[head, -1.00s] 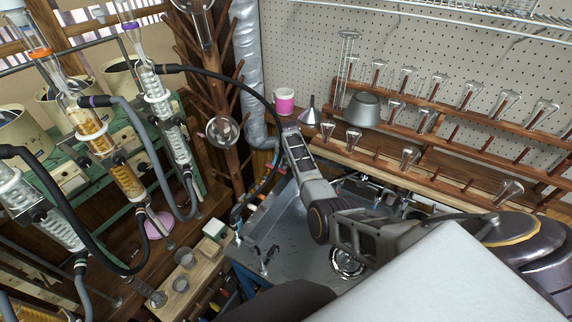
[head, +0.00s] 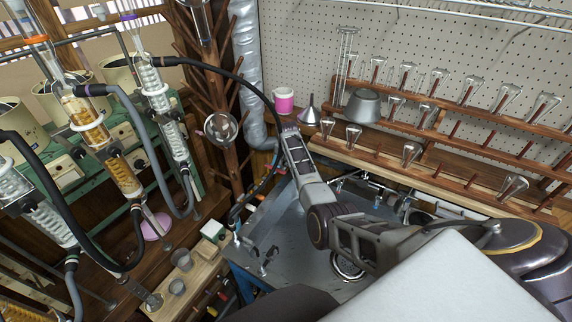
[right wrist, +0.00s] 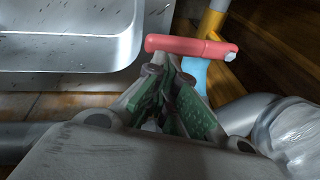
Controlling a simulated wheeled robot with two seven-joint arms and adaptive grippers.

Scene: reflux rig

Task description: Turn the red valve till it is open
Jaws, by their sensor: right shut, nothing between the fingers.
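The red valve handle (right wrist: 190,47) shows in the right wrist view as a red bar lying across the picture, just beyond my fingertips. A blue part and a yellow pipe are beside it. My right gripper (right wrist: 168,78) has its green-padded fingers closed with nothing between them. The fingertips are close below the bar; I cannot tell whether they touch it. In the head view my right gripper (head: 289,130) reaches the back left corner of the sink, and I cannot make out the valve there. My left gripper is not in view.
The metal sink (head: 300,235) lies below my right arm. A silvery duct (head: 250,75) and a black hose (head: 225,72) are close to the gripper. Glass condensers (head: 165,115) fill the left.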

